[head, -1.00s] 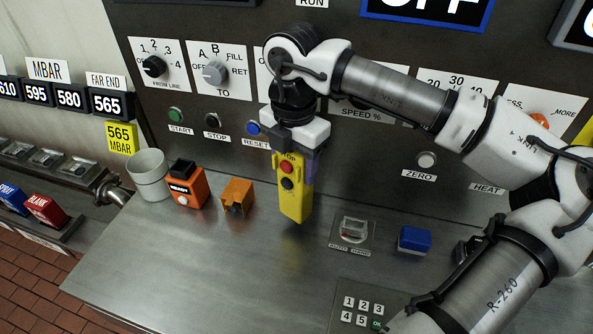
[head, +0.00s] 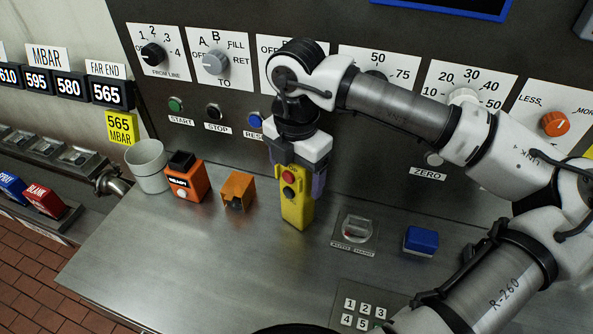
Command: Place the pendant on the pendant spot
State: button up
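The pendant (head: 295,205) is a yellow upright box with a red button and a dark button on its front. My gripper (head: 298,172) is shut around its upper part, with a purple-grey finger showing on the right side. The pendant is upright, and its lower end is at or just above the steel bench top (head: 215,260); I cannot tell whether it touches. No marked pendant spot can be made out; the bench right under the pendant is partly hidden by it.
An orange bracket (head: 238,190), an orange box with a black top (head: 185,182) and a grey cup (head: 147,165) stand left of the pendant. A switch plate (head: 354,232), a blue block (head: 420,240) and a keypad (head: 360,310) are to the right. The front left bench is clear.

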notch_tip(320, 180, up, 12)
jog(key=shift+r+b, duration=0.15)
jog(key=shift+b, duration=0.7)
